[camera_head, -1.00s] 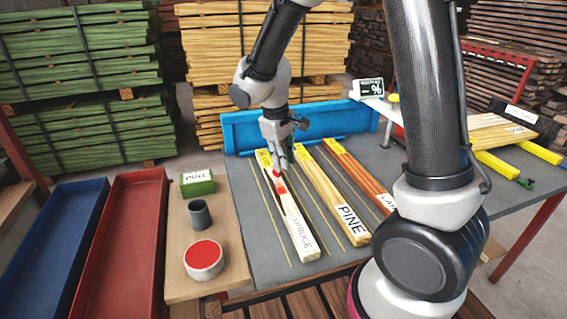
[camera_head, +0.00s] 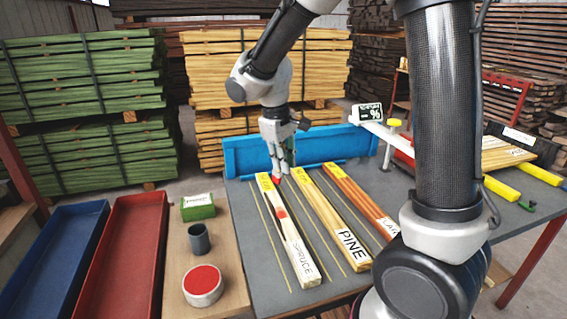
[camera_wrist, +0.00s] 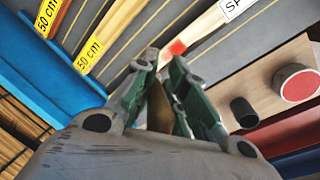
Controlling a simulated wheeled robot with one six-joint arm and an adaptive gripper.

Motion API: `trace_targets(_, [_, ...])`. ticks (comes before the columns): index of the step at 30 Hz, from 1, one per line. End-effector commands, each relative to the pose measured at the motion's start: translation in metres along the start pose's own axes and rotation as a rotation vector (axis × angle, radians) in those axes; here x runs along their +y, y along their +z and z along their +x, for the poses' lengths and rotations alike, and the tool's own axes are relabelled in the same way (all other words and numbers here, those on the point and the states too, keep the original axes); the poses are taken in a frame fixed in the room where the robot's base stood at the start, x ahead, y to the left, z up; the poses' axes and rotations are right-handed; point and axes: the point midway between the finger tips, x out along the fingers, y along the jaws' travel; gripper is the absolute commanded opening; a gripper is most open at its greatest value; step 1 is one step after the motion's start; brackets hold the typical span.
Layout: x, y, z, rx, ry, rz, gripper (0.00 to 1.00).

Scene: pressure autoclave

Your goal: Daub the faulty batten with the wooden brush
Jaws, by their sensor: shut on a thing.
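The spruce batten (camera_head: 293,245) lies on the grey bench, left of the other battens, with a red mark (camera_head: 282,213) on its upper face. The mark also shows in the wrist view (camera_wrist: 177,48). My gripper (camera_head: 281,168) is above the far end of the spruce batten, shut on the wooden brush (camera_head: 277,180). The brush has a red tip. I cannot tell whether the tip touches the batten. In the wrist view the brush handle (camera_wrist: 160,107) is between the green fingers. A pine batten (camera_head: 328,221) and a reddish batten (camera_head: 362,204) lie to the right.
A tin of red paint (camera_head: 202,285), a dark grey cup (camera_head: 199,239) and a green box (camera_head: 197,208) stand on the wooden side board. Blue (camera_head: 50,262) and red (camera_head: 122,262) trays lie left. A blue rail (camera_head: 300,150) bounds the bench's back.

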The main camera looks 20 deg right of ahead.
Motion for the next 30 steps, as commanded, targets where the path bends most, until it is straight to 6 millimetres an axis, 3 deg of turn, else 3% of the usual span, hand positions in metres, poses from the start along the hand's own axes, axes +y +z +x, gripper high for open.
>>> trace_targets(30, [-0.002, -0.001, 0.011, -0.005, 0.000, 0.000, 0.00])
